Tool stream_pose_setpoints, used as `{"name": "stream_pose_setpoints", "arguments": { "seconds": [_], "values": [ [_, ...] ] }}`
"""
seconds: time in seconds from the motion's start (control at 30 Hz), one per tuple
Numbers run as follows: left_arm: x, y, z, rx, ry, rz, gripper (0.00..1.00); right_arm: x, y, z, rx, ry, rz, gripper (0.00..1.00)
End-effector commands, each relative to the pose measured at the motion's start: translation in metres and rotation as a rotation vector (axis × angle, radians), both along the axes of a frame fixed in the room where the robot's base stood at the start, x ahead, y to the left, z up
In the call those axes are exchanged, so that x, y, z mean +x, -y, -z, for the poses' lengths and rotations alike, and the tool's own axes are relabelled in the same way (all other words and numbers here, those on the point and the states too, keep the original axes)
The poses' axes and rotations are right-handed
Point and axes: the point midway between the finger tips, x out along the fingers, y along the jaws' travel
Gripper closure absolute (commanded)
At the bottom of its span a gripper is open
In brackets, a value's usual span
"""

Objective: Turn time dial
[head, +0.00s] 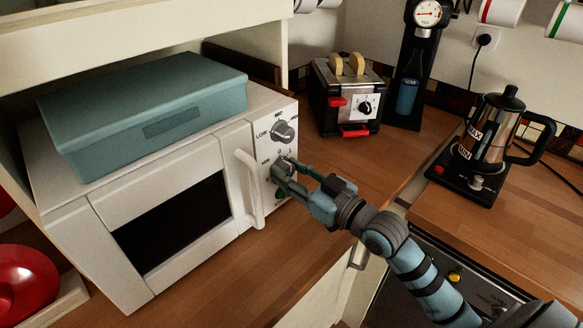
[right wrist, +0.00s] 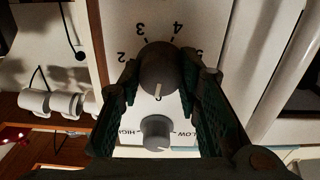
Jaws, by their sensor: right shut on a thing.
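The white microwave (head: 84,240) stands on the wooden counter with its door closed. Its control panel on the right side carries an upper power dial (head: 283,131) and, below it, the time dial. My right gripper (head: 283,168) reaches the panel from the right and covers most of the time dial in the head view. In the right wrist view the grey time dial (right wrist: 158,68) sits between the fingers of my right gripper (right wrist: 160,85), which are closed on its sides. Numbers ring the dial. The power dial (right wrist: 156,130) shows beneath it, clear of the fingers. My left gripper is not in view.
A teal box (head: 150,105) lies on top of the microwave. A toaster with bread (head: 335,98), a soda maker (head: 422,60) and a kettle (head: 490,135) stand behind and to the right. A red bowl (head: 25,280) is at the lower left. Bare counter (head: 262,270) lies before the microwave.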

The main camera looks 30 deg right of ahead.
Motion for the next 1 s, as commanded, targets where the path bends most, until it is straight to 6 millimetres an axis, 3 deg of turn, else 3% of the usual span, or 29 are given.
{"name": "stream_pose_setpoints", "arguments": {
  "seconds": [0.4, 1.0],
  "values": [
    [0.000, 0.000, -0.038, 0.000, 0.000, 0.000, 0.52, 0.000, 0.001, -0.003, 0.350, -0.126, 0.001, 0.97],
    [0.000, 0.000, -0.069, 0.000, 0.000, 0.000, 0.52, 0.000, 0.001, -0.002, 0.889, -0.309, 0.000, 0.97]
  ]
}}
